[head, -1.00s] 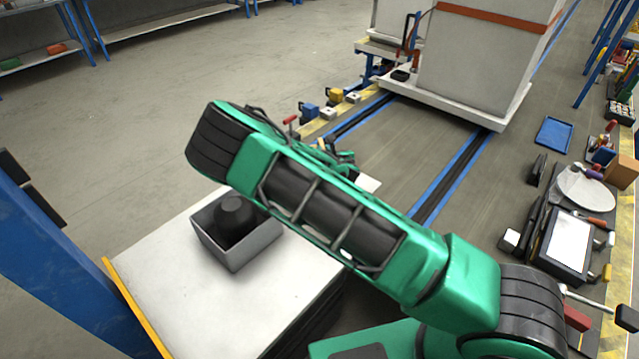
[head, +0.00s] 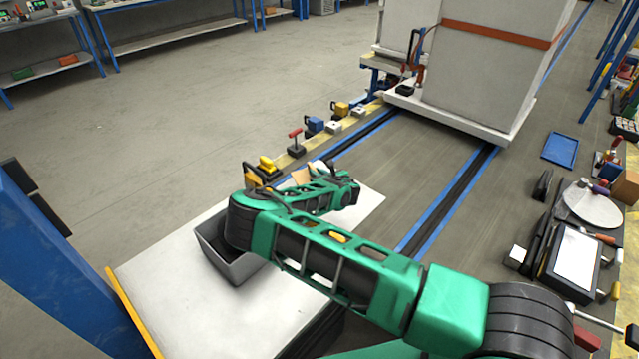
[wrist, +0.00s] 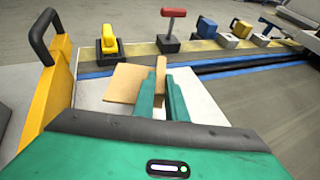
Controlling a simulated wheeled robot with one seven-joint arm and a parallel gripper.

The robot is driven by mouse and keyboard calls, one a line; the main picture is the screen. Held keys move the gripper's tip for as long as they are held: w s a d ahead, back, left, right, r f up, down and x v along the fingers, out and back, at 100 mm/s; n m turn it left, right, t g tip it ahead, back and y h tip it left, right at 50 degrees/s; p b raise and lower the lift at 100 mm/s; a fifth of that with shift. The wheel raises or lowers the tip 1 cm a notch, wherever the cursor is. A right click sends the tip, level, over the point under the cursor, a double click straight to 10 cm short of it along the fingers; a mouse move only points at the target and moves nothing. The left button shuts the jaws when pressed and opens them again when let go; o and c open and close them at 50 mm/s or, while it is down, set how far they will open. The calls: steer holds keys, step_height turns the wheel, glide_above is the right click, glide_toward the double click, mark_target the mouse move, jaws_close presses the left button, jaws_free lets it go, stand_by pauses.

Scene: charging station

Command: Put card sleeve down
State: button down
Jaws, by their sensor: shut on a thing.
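My gripper (wrist: 161,98) is shut on the upright tan edge of the card sleeve (wrist: 160,72), seen between the two green fingers in the wrist view. A flat tan piece (wrist: 125,83) shows just left of the fingers, over the white tabletop (wrist: 92,97); I cannot tell whether it is joined to the held edge or touches the top. In the head view a bit of tan (head: 301,176) shows behind my arm near the far end of the white tabletop (head: 165,285). My fingers are hidden there.
A grey bin (head: 233,271) stands on the tabletop, partly behind my arm. A yellow piece with a black handle (wrist: 48,85) is close left of my gripper. Beyond the table are a yellow block (wrist: 109,43) and a red-handled tool (wrist: 171,25). The tabletop's near part is clear.

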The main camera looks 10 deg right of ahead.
steer(key=w+d+f, duration=0.2)
steer(key=w+d, duration=0.1)
steer(key=shift+w+f, duration=0.1)
steer(key=shift+f, duration=2.2)
steer(key=c, duration=1.8)
jaws_free()
steer(key=shift+f, duration=0.1)
steer(key=v, duration=1.2)
